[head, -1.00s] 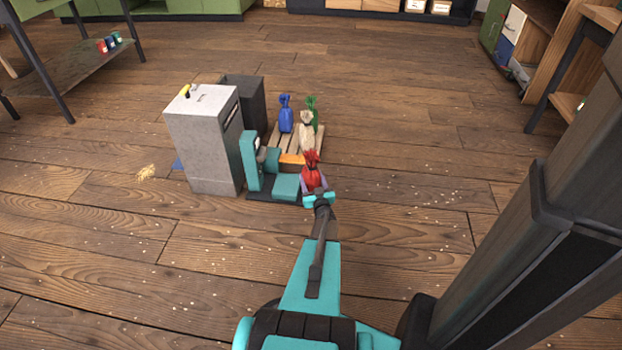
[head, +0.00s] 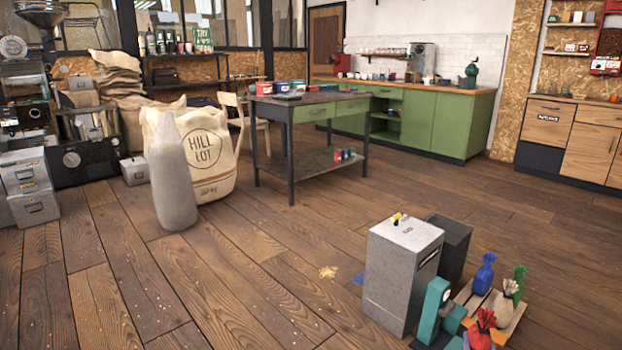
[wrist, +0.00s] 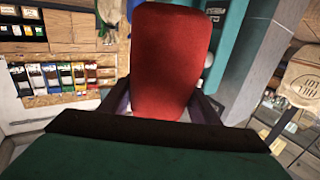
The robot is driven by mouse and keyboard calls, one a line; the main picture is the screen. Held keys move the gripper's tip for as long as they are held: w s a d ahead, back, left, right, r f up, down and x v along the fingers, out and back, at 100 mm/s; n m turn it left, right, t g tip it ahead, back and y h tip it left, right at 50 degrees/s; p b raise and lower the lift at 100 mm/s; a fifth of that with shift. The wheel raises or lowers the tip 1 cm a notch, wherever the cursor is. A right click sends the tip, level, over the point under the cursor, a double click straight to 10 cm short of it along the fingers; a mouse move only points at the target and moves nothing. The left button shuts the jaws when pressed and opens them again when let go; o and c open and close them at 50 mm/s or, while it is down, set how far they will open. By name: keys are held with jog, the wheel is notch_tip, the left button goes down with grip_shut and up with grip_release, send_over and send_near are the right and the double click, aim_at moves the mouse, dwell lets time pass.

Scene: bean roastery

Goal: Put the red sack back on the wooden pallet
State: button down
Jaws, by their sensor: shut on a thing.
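The red sack (head: 481,331) shows at the bottom edge of the head view, in front of the wooden pallet. It fills the middle of the wrist view (wrist: 170,58), upright between the fingers of my gripper (wrist: 160,106), which is shut on it. The wooden pallet (head: 466,292) is at the lower right of the head view. A blue sack (head: 483,275), a green sack (head: 519,279) and a cream sack (head: 505,306) stand on it. The red sack's base is cut off in the head view, so I cannot tell what is under it.
A grey metal cabinet (head: 397,278), a dark bin (head: 452,248) and a teal machine (head: 435,309) stand close to the pallet's left. Spilled grains (head: 327,271) lie on the floor. A dark table (head: 312,108) and a large HILL LOT sack (head: 215,155) stand farther back. Open floor lies between.

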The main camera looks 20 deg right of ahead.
jog(key=w+a+r+n+t+y, duration=0.2)
jog(key=w+a+r+n+y, duration=0.4)
jog(key=w+a+r, duration=0.85)
jog(key=w+a+r+n+t+y, duration=0.35)
jog(key=w+a+r+y, duration=0.6)
jog(key=a, duration=0.75)
jog(key=s+a+r+n+g+y, duration=0.1)
jog(key=a+r+n+g+y, duration=0.3)
jog(key=a, duration=0.9)
jog(key=s+a+r+n+g+y, duration=0.15)
jog(key=a+r+n+y, duration=0.35)
jog(key=a, duration=0.9)
jog(key=a+r+n+g+y, duration=0.1)
jog(key=a+r+g+y, duration=0.15)
jog(key=a+r, duration=0.7)
jog(key=a+r+p, duration=0.2)
jog(key=r+p, duration=0.7)
jog(key=p, duration=0.6)
jog(key=a+r+p, duration=0.1)
jog(key=r+p, duration=0.8)
jog(key=p, duration=0.5)
jog(key=shift+a+p, duration=0.35)
